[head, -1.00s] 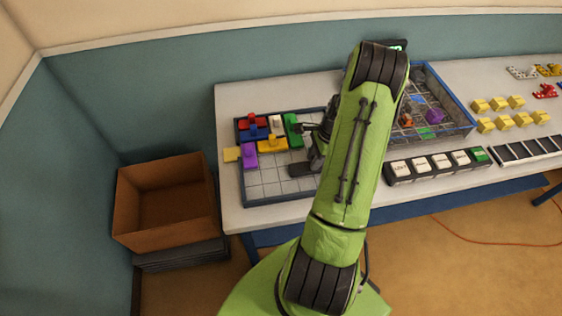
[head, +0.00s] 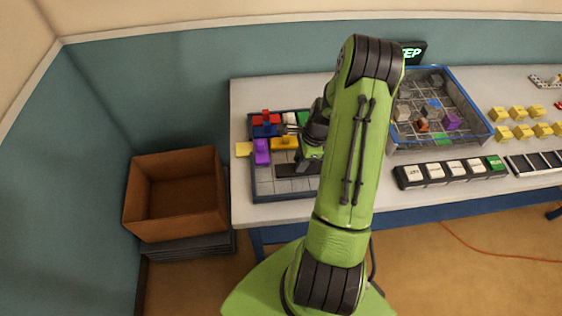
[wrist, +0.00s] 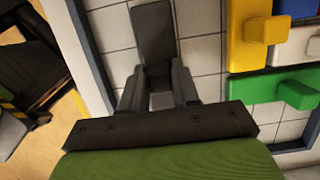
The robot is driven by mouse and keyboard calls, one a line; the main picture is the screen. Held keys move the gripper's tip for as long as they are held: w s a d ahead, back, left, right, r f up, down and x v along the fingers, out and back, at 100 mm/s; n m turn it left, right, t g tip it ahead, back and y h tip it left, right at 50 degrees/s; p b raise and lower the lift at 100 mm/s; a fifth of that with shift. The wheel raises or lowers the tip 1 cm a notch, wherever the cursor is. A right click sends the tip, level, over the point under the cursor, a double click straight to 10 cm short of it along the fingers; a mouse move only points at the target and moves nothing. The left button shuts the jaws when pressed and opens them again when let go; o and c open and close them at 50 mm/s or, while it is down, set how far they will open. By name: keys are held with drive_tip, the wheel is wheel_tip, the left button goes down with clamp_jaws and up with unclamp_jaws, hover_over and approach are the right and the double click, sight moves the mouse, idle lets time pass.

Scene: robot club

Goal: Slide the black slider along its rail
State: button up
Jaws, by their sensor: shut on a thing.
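The black slider (head: 290,170) lies on the gridded board (head: 264,188), in its front row below the yellow piece (head: 283,143) and purple piece (head: 262,152). In the wrist view, the slider (wrist: 153,32) extends up from between my fingers. My gripper (wrist: 160,88) is shut on its near part. In the head view my gripper (head: 311,162) is partly hidden by my arm, as is the board's right side. Red (head: 267,118), blue (head: 266,131), white (head: 289,119) and green (head: 304,118) pieces stand at the board's back.
A yellow tab (head: 243,149) sticks out at the board's left edge. Bare grid cells lie around the slider in the wrist view. A blue-rimmed bin (head: 470,90) and a button row (head: 450,171) stand to the right. A brown box (head: 176,235) is left of the table.

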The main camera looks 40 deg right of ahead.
drive_tip(key=shift+w+a, duration=0.5)
drive_tip(key=shift+a, duration=0.4)
drive_tip(key=shift+w+a, duration=0.55)
drive_tip(key=shift+a, duration=0.3)
drive_tip(key=shift+w+a, duration=0.5)
drive_tip(key=shift+a, duration=0.4)
drive_tip(key=o, duration=0.6)
drive_tip(key=shift+c, duration=0.2)
drive_tip(key=shift+r, duration=0.1)
drive_tip(key=a+p+v, duration=0.1)
drive_tip(key=p+v, duration=0.4)
drive_tip(key=v, duration=0.1)
drive_tip(key=shift+w+r+p, duration=0.35)
drive_tip(key=shift+r, duration=0.2)
